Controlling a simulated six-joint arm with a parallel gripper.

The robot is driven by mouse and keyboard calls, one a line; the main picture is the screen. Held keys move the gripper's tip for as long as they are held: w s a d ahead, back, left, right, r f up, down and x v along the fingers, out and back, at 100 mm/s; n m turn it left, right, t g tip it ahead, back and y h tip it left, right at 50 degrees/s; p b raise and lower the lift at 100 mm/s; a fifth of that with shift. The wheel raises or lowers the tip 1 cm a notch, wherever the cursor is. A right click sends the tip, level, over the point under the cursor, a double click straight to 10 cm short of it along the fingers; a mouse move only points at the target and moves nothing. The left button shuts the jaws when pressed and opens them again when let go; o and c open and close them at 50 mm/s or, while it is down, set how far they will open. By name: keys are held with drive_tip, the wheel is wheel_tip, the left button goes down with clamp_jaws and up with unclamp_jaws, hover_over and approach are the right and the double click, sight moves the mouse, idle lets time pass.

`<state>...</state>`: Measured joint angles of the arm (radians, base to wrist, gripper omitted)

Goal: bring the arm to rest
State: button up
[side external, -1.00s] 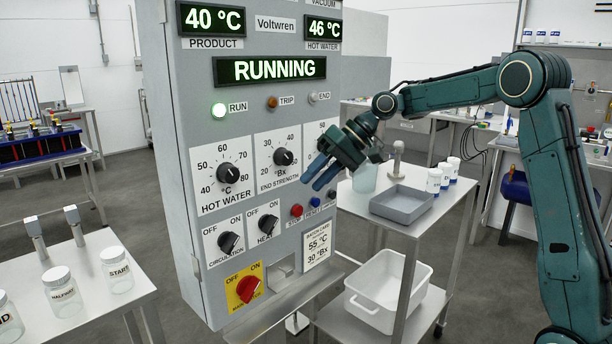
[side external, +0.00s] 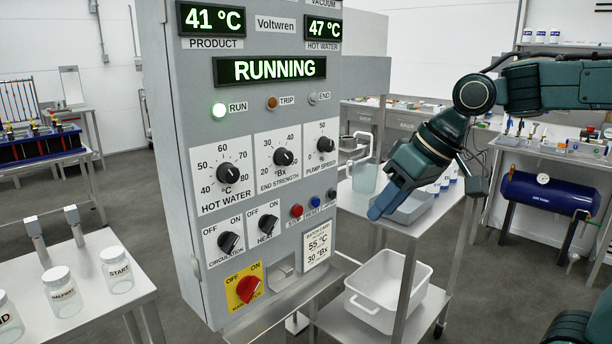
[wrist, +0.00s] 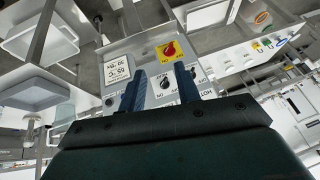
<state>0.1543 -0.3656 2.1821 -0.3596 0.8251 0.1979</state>
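In the side view my gripper (side external: 380,208) hangs out to the right of the control panel (side external: 205,150), in front of a grey tray, apart from the panel. In the wrist view its two blue fingers (wrist: 160,88) are spread with nothing between them. The panel shows upside down beyond them, with the red main switch (wrist: 170,48) and the batch card (wrist: 117,71). The product display (side external: 211,19) reads 41 °C and the hot water display (side external: 324,28) 47 °C.
A trolley with the grey tray (side external: 412,210) on top and a white bin (side external: 372,305) below stands right of the panel. Labelled jars (side external: 116,268) stand on a table at left. A blue tank (side external: 545,193) is at right. Floor (side external: 480,300) between trolley and tank looks clear.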

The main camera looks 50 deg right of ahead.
drive_tip(key=s+d+f+h, duration=0.2)
drive_tip(key=s+f, duration=0.2)
drive_tip(key=s, duration=0.8)
drive_tip(key=shift+d+f, duration=0.2)
drive_tip(key=shift+f, duration=0.2)
